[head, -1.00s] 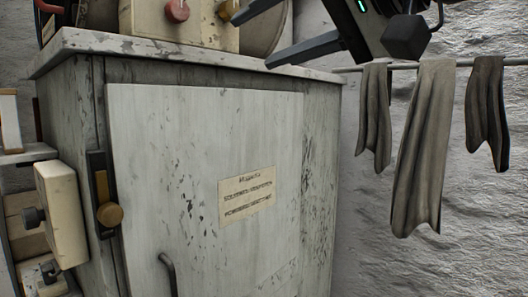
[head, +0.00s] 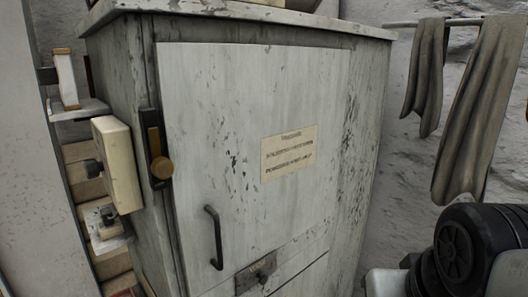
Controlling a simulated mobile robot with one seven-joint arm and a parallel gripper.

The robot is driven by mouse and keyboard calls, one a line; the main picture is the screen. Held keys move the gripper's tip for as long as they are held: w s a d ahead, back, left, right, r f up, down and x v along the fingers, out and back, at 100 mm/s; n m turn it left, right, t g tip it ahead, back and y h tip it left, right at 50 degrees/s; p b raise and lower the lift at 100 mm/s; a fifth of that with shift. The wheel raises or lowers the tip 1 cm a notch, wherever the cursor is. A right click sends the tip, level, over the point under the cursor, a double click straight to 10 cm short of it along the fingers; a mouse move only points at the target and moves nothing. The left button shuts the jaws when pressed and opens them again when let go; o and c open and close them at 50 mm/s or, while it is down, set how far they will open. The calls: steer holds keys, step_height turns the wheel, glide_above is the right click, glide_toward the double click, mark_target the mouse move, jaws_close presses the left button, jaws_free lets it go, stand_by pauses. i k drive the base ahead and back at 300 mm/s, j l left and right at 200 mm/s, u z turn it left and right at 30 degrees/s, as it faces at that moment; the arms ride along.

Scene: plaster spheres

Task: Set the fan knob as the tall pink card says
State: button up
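No tall pink card shows in the head view. No knob here can be read as the fan knob. A brass round knob (head: 162,168) sits on a dark upright strip at the cabinet's left front edge. My gripper is out of view; only a dark part of my arm shows at the lower right.
A worn grey cabinet (head: 215,115) fills the middle, with a cream paper label (head: 289,153), a dark handle (head: 214,237) and a latch plate (head: 256,273). Grey cloths (head: 482,115) hang from a rail at the upper right. A small shelf (head: 80,109) is at left.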

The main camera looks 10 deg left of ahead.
mark_target(92, 168)
steer(key=u, duration=1.65)
steer(key=i+j+z, duration=0.15)
steer(key=j+z, duration=0.2)
steer(key=j, duration=0.35)
steer(key=j+z, duration=0.35)
steer(key=j, duration=0.35)
steer(key=j+z, duration=0.35)
steer(key=j, duration=0.4)
